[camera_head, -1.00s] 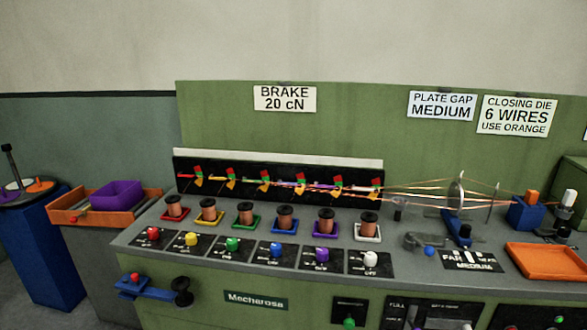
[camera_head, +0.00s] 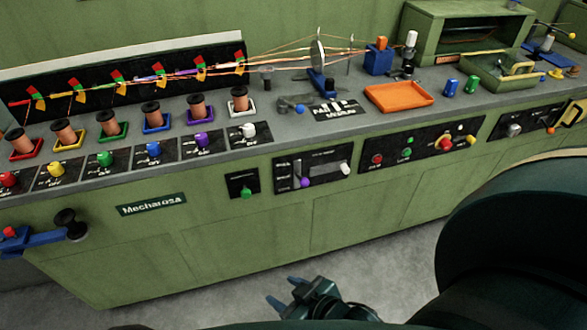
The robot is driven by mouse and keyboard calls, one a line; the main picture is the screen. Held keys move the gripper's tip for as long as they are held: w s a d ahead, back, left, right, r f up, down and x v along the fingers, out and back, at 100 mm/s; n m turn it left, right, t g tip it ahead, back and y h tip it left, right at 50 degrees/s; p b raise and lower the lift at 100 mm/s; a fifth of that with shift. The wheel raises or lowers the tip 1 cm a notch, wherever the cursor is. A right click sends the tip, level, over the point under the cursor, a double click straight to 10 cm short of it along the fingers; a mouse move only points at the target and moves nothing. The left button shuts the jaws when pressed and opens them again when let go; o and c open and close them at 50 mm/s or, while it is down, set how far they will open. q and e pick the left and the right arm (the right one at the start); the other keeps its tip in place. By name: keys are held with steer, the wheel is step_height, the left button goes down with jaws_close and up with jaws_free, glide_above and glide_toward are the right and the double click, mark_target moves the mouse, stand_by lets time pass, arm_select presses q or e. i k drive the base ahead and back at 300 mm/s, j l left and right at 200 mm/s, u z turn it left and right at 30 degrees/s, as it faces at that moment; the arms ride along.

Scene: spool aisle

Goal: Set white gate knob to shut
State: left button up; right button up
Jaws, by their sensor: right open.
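The white gate knob (camera_head: 249,130) sits on a small black plate at the right end of the row of coloured knobs on the console's front ledge. The lettering on its plate is too small to read, so its setting cannot be told. My right gripper (camera_head: 286,292) is low at the bottom of the view, in front of the console and over the floor. Its fingers are apart, and it is well below the white knob, touching nothing that I can see. My left gripper is out of view.
A copper spool in a white tray (camera_head: 240,114) stands just behind the knob. A purple knob (camera_head: 202,140) is to its left, and a blue ball-ended lever (camera_head: 298,108) to its right. A green knob (camera_head: 246,193) is on the front panel below. Floor in front is clear.

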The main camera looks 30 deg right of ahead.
mark_target(342, 165)
steer(key=z, duration=1.4)
